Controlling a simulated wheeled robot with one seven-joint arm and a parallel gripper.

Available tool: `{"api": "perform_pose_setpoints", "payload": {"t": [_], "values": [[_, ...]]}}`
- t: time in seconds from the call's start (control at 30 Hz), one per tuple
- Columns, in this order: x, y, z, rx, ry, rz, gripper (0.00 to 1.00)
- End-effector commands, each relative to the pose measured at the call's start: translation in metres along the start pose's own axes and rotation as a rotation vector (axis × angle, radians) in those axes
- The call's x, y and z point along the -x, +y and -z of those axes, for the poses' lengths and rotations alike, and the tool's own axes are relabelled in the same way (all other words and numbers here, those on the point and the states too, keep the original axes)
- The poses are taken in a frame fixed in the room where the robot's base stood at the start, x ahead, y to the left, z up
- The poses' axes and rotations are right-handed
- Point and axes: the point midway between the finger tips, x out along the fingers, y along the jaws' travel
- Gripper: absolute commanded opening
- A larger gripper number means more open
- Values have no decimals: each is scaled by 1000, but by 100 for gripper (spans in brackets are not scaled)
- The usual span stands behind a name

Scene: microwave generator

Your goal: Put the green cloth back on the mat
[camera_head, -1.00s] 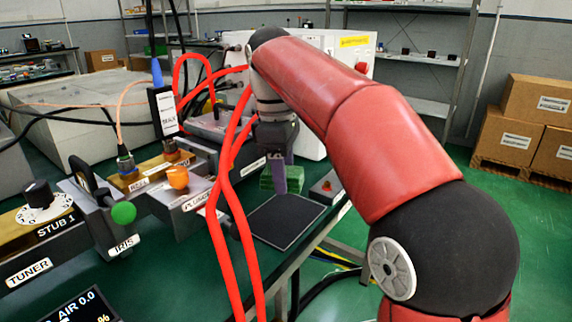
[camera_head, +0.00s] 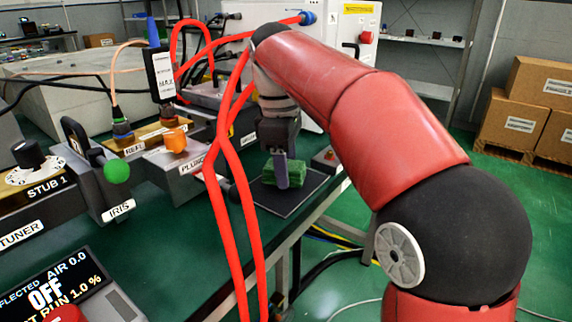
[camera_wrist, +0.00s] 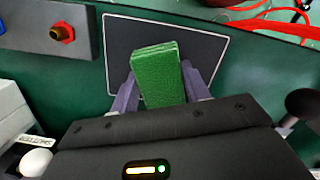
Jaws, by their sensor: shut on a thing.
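The green cloth (camera_head: 290,174), a folded block, is held between the fingers of my gripper (camera_head: 282,172). In the wrist view the cloth (camera_wrist: 158,74) sits tilted between the two purple fingers of my gripper (camera_wrist: 158,92). The dark square mat (camera_head: 282,203) lies on the green bench. In the wrist view the mat (camera_wrist: 205,45) with its pale edge lies behind the cloth. The cloth is over the mat. I cannot tell whether it touches the mat. One finger hides part of the cloth in the head view.
Red hoses (camera_head: 222,180) run down left of my gripper. A grey box with a red and brass fitting (camera_wrist: 62,32) is beside the mat. The plunger block with an orange knob (camera_head: 175,141) stands to the left. The bench edge is close to the mat's right.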

Motion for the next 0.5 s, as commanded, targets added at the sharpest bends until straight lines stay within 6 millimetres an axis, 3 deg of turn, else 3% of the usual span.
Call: {"api": "perform_pose_setpoints", "payload": {"t": [0.5], "values": [[-7,0,1,0,0,0,10]]}}
